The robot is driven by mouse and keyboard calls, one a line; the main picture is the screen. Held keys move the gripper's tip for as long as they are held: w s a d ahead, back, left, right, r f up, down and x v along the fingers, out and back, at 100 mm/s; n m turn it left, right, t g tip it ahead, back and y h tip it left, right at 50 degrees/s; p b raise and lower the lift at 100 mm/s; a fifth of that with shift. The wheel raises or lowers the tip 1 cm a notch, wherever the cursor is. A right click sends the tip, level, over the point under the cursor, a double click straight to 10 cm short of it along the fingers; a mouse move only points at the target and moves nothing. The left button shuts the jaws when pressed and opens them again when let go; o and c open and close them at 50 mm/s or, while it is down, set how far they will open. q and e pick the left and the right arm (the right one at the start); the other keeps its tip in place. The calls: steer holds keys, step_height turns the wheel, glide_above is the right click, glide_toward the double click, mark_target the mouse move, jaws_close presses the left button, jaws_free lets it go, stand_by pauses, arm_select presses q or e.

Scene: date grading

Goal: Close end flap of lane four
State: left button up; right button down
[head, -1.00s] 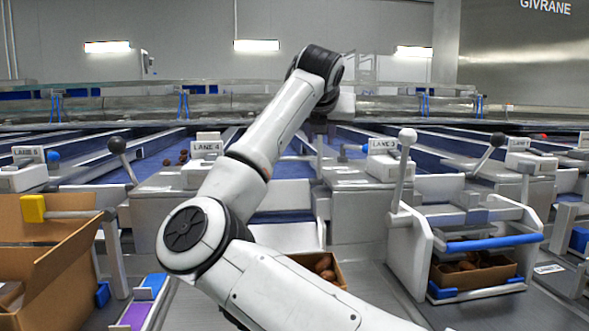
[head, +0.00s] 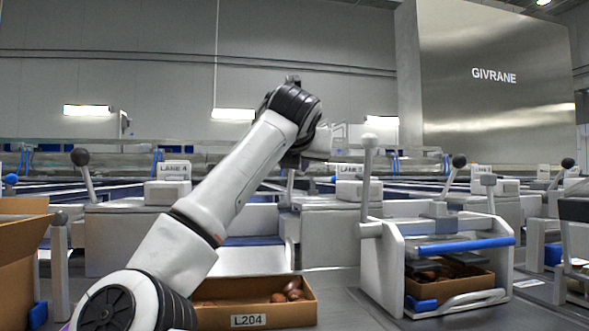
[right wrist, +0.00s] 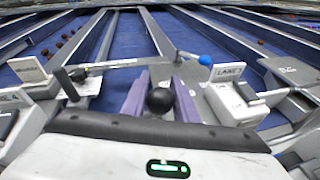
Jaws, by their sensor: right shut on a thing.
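My right arm comes up from the bottom in the head view and ends between the LANE 4 sign (head: 174,168) and the LANE 3 sign (head: 346,171). Its fingers are hidden there behind the wrist. In the right wrist view the purple fingers of my right gripper (right wrist: 161,94) are shut around a black ball knob (right wrist: 160,101). A thin lever rod (head: 290,184) shows below the wrist in the head view. A pale panel at the lane four end (head: 258,216) is partly covered by my arm; whether it is the flap I cannot tell. My left gripper is out of view.
A cardboard box marked L204 (head: 249,321) with dates stands below lane four. To the right is the lane three end frame (head: 378,270) with a blue bar (head: 467,246) and an upright lever (head: 368,170). Another cardboard box (head: 18,262) is at the left.

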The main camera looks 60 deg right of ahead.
steer(key=shift+s+a+r, duration=0.1)
steer(key=shift+s+r, duration=0.1)
steer(key=shift+r, duration=0.2)
steer(key=c, duration=1.4)
jaws_free()
steer(key=shift+s+a+r, duration=0.15)
steer(key=shift+a, duration=0.05)
steer(key=shift+c, duration=0.2)
steer(key=p+v, duration=0.1)
steer(key=v, duration=0.9)
steer(key=shift+f, duration=0.3)
